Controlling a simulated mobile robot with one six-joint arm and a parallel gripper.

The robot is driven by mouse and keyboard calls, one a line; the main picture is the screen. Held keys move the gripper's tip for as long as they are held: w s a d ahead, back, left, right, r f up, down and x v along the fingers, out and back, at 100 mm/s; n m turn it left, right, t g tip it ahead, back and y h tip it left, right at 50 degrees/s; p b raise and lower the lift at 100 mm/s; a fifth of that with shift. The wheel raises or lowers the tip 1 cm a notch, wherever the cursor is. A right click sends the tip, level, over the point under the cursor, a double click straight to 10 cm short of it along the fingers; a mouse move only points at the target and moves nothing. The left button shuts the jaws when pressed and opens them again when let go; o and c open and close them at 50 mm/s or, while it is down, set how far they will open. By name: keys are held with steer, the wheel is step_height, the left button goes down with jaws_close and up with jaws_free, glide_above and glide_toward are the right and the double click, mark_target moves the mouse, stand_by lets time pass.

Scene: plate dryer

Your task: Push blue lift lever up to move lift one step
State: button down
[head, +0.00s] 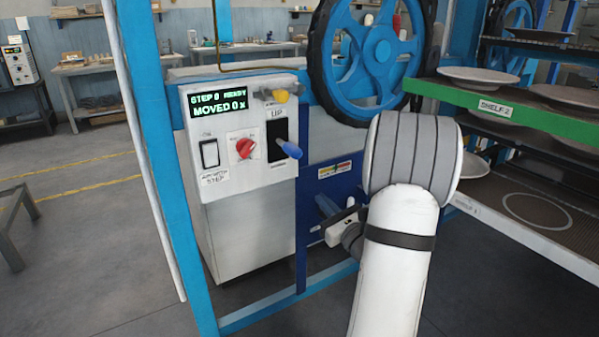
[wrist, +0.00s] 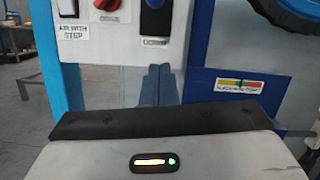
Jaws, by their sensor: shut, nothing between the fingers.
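The blue lift lever (head: 288,148) sticks out of a black slot on the white control panel, beneath a label reading UP. It leans out to the lower right in the head view. In the wrist view the lever (wrist: 155,18) is cut off by the top edge, above a lower label. My gripper (head: 323,204) is below and to the right of the lever in the head view, apart from it. In the wrist view my two fingers (wrist: 158,70) lie side by side, shut and empty, pointing at the area just under the panel.
The panel display (head: 218,101) reads STEP 0 READY, MOVED 0 X. A red knob (head: 245,148), a rocker switch (head: 210,154) and a yellow knob (head: 280,95) are near the lever. A blue handwheel (head: 375,55) is above; green-edged plate shelves (head: 500,110) are at right.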

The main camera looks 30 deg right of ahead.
mark_target(287, 147)
steer(key=shift+a, duration=0.1)
steer(key=w+a+r, duration=0.1)
steer(key=w+r, duration=0.5)
steer(key=w, duration=0.3)
steer(key=shift+w+r+b, duration=0.15)
steer(key=shift+w+b, duration=0.2)
steer(key=shift+w, duration=0.05)
